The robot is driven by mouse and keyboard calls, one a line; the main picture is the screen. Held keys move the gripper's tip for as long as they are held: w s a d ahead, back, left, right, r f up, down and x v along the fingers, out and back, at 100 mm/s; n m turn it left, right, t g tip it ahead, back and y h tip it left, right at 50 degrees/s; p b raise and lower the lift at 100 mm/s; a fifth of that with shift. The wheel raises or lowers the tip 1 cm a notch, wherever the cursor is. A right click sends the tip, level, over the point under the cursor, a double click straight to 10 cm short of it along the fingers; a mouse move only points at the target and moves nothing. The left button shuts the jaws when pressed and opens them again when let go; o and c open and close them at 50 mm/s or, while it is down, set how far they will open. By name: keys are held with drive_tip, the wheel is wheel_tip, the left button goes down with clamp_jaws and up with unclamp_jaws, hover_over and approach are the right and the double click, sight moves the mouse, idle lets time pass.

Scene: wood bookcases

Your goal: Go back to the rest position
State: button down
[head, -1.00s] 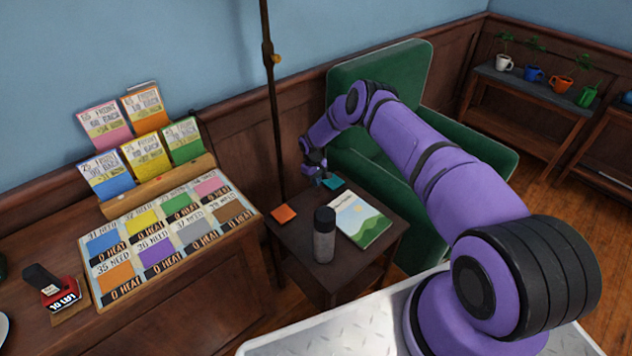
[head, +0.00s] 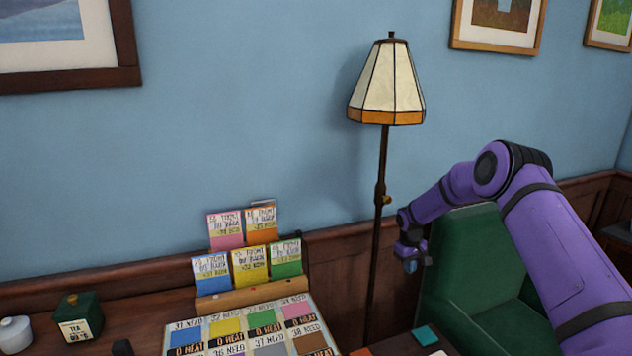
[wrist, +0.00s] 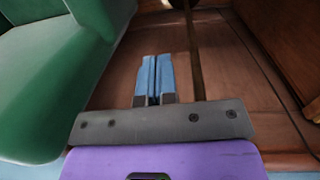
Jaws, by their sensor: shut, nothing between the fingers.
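The green armchair (wrist: 45,75) also shows at the left of the wrist view.
A floor lamp (head: 387,90) stands close to the left of my gripper. A teal coaster (head: 425,335) lies below it. A board of colored cards (head: 250,335) and a tea tin (head: 79,316) are at the lower left. Framed pictures (head: 497,22) hang on the wall.

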drive_tip(key=s+r+t, duration=0.1)
drive_tip(key=s+r, duration=0.2)
drive_tip(key=r, duration=0.8)
drive_tip(key=s+r, duration=0.4)
drive_tip(key=r, duration=0.6)
drive_tip(key=s+r+m+t, duration=0.2)
drive_tip(key=s+r, duration=1)
drive_tip(key=r, duration=0.3)
drive_tip(key=s+r+m+t, duration=0.1)
drive_tip(key=s+r, duration=0.3)
drive_tip(key=s, duration=0.5)
drive_tip(key=s+r, duration=0.4)
drive_tip(key=s, duration=0.5)
drive_tip(key=s+f+m+t+y, duration=0.1)
drive_tip(key=s, duration=1.6)
drive_tip(key=shift+s+a+f+t, duration=0.2)
drive_tip(key=shift+a+f+t, duration=0.1)
drive_tip(key=shift+a, duration=0.15)
